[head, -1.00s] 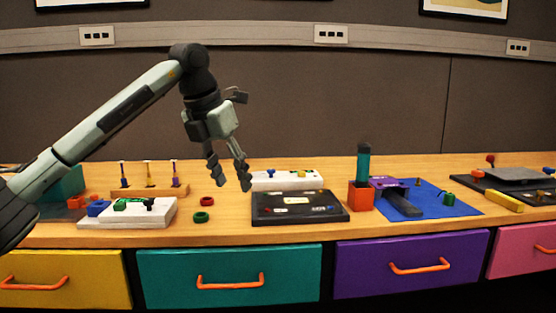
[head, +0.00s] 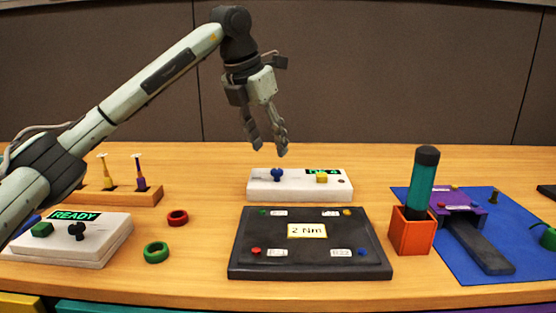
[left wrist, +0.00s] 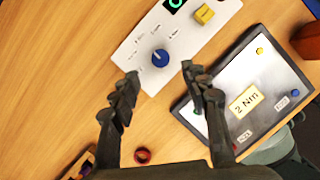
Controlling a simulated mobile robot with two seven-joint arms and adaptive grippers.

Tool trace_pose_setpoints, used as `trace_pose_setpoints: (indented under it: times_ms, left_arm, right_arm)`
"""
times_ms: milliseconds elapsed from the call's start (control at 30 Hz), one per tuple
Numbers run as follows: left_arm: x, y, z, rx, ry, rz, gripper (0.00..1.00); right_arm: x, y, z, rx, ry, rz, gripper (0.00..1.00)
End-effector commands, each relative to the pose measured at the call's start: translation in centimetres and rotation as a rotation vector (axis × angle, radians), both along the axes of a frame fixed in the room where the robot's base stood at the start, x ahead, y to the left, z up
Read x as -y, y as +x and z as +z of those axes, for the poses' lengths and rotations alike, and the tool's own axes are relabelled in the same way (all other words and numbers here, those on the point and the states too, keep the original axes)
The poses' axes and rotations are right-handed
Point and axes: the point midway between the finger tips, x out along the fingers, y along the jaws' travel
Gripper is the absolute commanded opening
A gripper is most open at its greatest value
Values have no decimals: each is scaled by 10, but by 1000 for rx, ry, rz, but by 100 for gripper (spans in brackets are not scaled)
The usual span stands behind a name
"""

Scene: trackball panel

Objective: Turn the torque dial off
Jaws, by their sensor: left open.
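The blue dial (head: 277,175) stands at the left of the white panel (head: 259,192) at the back of the table. In the left wrist view the dial (left wrist: 160,57) has a pale pointer mark and small printed labels around it, too small to read. My left gripper (head: 268,149) is open and empty, in the air above the panel and apart from the dial. In the left wrist view the dial lies just beyond the gap between the fingertips (left wrist: 160,74). A green-lit display (head: 323,170) is partly hidden behind the yellow button (head: 321,178).
A black board (head: 310,268) with a "2 Nm" card lies in front of the panel. An orange holder (head: 407,234) with a teal tool (head: 421,181) stands right. Red (head: 178,217) and green rings (head: 156,252) and a white READY box (head: 104,241) are left.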

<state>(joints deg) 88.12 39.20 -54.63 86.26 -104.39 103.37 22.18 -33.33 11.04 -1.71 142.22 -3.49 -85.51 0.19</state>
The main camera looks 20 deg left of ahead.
Motion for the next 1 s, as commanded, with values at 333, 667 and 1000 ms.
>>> trace_pose_setpoints:
  times_ms: [333,667,1000]
  left_arm:
    - [7,19,-50,-2,-1,-2,46]
    - [8,22,-58,-1,0,-1,46]
    - [8,22,-58,-1,0,-1,12]
  right_arm:
    - [-4,7,1,30,9,11,50]
    - [-5,7,1,33,9,11,50]
    - [-5,7,1,32,9,12,50]
